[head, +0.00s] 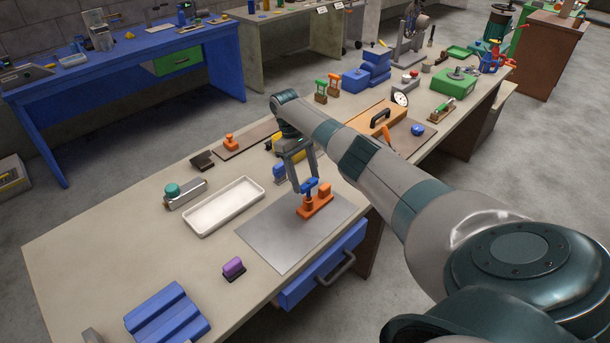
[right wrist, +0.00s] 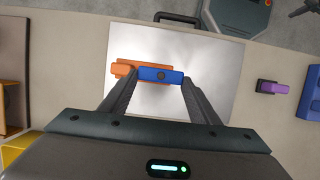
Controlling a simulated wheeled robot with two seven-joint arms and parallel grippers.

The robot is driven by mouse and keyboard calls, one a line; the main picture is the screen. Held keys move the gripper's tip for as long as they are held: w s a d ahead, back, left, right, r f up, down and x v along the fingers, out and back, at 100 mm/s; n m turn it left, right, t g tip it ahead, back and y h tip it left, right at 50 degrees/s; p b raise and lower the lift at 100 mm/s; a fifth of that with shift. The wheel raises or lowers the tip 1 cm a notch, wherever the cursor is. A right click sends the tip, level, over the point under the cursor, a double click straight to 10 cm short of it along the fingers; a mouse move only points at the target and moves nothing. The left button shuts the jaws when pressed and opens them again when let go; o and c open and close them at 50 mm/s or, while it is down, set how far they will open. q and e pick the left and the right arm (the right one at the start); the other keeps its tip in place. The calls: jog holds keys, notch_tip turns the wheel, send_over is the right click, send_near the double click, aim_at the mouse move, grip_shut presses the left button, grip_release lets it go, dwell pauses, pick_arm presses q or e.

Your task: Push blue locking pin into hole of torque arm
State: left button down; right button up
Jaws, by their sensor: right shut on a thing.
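The blue locking pin (right wrist: 161,76) is held between the two fingertips of my right gripper (right wrist: 162,82), which is shut on its wide head. In the head view the right gripper (head: 306,188) hangs over the orange torque arm (head: 316,206), with the blue pin (head: 311,184) above the orange piece's left part. The orange torque arm also shows in the right wrist view (right wrist: 125,69), partly hidden under the pin. It lies on a grey metal plate (head: 285,233). I cannot tell whether the pin's shank is inside the hole. My left gripper is not in view.
A white tray (head: 223,205) stands left of the plate. A purple piece (head: 233,267) and a blue ridged block (head: 168,318) lie toward the front. A blue drawer with a handle (head: 335,270) is under the table edge. Several tools and fixtures stand farther back.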

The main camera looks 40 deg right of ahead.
jog(key=shift+f, duration=0.25)
jog(key=o, duration=1.2)
jog(key=shift+b+v, duration=0.55)
jog(key=shift+v, duration=0.3)
jog(key=v, duration=1.5)
jog(key=shift+w+r, duration=0.1)
jog(key=shift+r, duration=0.25)
jog(key=shift+f, duration=0.1)
